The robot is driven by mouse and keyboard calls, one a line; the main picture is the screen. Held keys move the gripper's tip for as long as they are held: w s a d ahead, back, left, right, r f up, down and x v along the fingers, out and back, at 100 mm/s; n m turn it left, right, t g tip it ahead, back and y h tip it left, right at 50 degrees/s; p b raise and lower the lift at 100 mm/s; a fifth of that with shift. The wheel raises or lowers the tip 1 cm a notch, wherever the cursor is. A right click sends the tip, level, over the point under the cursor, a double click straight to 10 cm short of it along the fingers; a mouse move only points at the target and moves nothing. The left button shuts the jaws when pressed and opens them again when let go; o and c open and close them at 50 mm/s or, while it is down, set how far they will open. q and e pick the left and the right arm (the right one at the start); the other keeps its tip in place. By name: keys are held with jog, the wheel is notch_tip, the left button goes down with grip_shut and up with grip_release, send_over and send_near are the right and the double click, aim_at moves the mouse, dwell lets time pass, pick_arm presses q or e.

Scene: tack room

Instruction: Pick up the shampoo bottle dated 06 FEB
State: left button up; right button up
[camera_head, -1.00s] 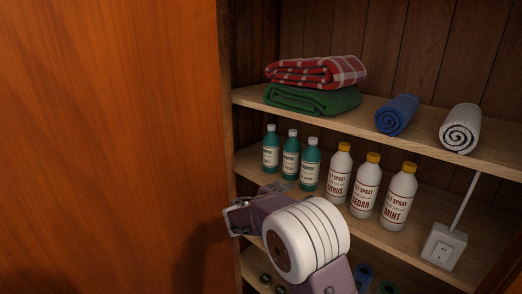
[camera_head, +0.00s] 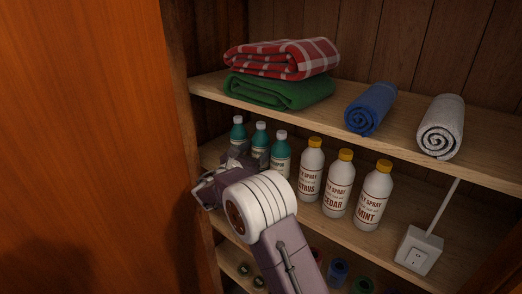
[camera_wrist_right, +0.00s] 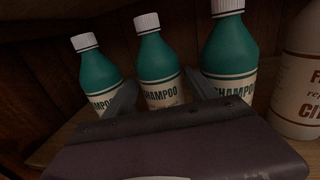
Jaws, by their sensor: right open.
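Three teal shampoo bottles with white caps stand in a row on the middle shelf: left (camera_head: 238,131), middle (camera_head: 260,138) and right (camera_head: 281,152). The right wrist view shows the left (camera_wrist_right: 98,72), middle (camera_wrist_right: 156,60) and right (camera_wrist_right: 230,47) bottles upright, labelled SHAMPOO. Their dates are hidden or too small to read. My right gripper (camera_head: 243,160) is open in front of the row and covers the lower parts of the bottles. In the right wrist view its fingers (camera_wrist_right: 163,92) point at the middle bottle, one on each side of its label, with nothing visibly gripped. My left gripper is not in view.
White fly spray bottles with yellow caps, CITRUS (camera_head: 310,170), CEDAR (camera_head: 338,186) and MINT (camera_head: 373,198), stand right of the shampoo. Folded blankets (camera_head: 281,75) and rolled towels lie above. An orange wooden panel (camera_head: 85,140) fills the left.

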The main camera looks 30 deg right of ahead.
jog(key=x, duration=0.1)
jog(key=p+x, duration=0.2)
jog(key=x, duration=0.1)
jog(key=shift+s+d+r, duration=0.1)
jog(key=shift+d+r, duration=0.05)
jog(key=shift+r, duration=0.15)
jog(key=shift+w+d+p, duration=0.2)
jog(key=shift+d+p, duration=0.1)
jog(key=shift+p, duration=0.05)
jog(key=shift+w+d+f, duration=0.25)
jog(key=shift+f, duration=0.05)
jog(key=shift+r, duration=0.1)
grip_shut()
